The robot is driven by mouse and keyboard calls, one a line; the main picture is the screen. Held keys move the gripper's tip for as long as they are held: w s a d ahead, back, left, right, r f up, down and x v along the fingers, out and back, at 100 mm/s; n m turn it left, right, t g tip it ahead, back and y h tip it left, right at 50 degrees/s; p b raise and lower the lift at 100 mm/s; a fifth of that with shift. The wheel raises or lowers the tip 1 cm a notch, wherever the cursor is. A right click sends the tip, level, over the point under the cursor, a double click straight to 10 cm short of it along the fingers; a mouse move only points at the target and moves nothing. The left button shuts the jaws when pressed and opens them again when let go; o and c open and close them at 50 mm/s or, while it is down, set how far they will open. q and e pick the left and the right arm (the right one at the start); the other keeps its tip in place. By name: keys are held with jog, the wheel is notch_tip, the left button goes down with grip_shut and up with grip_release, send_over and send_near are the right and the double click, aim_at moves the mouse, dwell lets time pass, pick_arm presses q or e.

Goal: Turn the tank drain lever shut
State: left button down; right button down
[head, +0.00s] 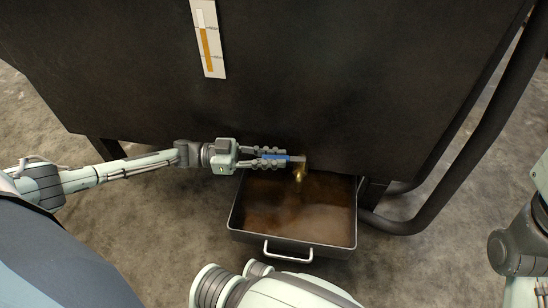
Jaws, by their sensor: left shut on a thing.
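The blue drain lever (276,157) sticks out leftward, roughly level, from a drain fitting (298,161) low on the front of the dark tank (330,90). My left gripper (272,158) comes in from the left and is shut on the lever, its fingers covering part of it. Golden fluid (299,174) shows just below the fitting, above the drain pan. My right gripper is not in view; only part of my right arm shows at the right edge.
A dark rectangular drain pan (293,243) with a pale front handle (288,255) sits beneath the fitting, with brownish fluid inside. A sight gauge (208,40) is on the tank's face. A thick dark tube (478,150) runs at the right. Concrete floor (150,225) lies open at left.

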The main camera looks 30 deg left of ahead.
pick_arm(q)
jog(key=c, duration=1.5)
grip_release()
jog(key=v, duration=1.2)
